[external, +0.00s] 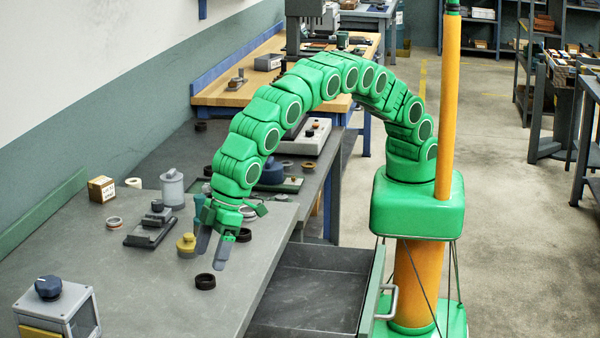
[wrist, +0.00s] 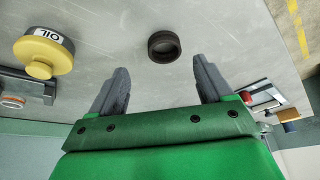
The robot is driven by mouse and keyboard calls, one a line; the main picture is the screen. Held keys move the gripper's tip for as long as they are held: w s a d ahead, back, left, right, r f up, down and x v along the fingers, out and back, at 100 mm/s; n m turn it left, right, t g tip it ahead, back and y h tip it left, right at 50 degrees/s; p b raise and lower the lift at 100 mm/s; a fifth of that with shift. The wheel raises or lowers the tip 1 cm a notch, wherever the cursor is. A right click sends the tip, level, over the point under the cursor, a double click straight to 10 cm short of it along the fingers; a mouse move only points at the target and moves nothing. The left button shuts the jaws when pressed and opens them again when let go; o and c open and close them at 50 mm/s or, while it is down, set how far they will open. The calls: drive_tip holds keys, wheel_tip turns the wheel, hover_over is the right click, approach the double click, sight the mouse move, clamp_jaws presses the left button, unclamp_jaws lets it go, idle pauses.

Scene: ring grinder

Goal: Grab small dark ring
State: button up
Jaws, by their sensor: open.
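A small dark ring (external: 205,284) lies flat on the grey bench top, near the front edge. It also shows in the wrist view (wrist: 153,52), beyond and roughly between my fingertips. My green gripper (external: 211,262) points down over the bench, with its two grey fingers apart and nothing between them. It shows open in the wrist view too (wrist: 160,70). The ring lies just past the fingertips, apart from them. Another dark ring (external: 243,237) lies behind the gripper, partly hidden by it.
A yellow oil can (external: 186,247) stands left of my gripper and also in the wrist view (wrist: 44,52). A dark metal fixture (external: 150,229) and a grey canister (external: 172,190) stand behind it. A box with a blue knob (external: 57,310) is at front left. An open drawer (external: 318,288) lies right.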

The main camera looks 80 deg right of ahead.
drive_tip(key=shift+s+x, duration=0.2)
drive_tip(key=shift+x, duration=0.75)
drive_tip(key=shift+s+x, duration=0.15)
drive_tip(key=shift+x, duration=1.6)
drive_tip(key=shift+a+r, duration=0.15)
drive_tip(key=shift+c, duration=0.2)
drive_tip(key=c, duration=1.1)
drive_tip(key=shift+c, duration=0.2)
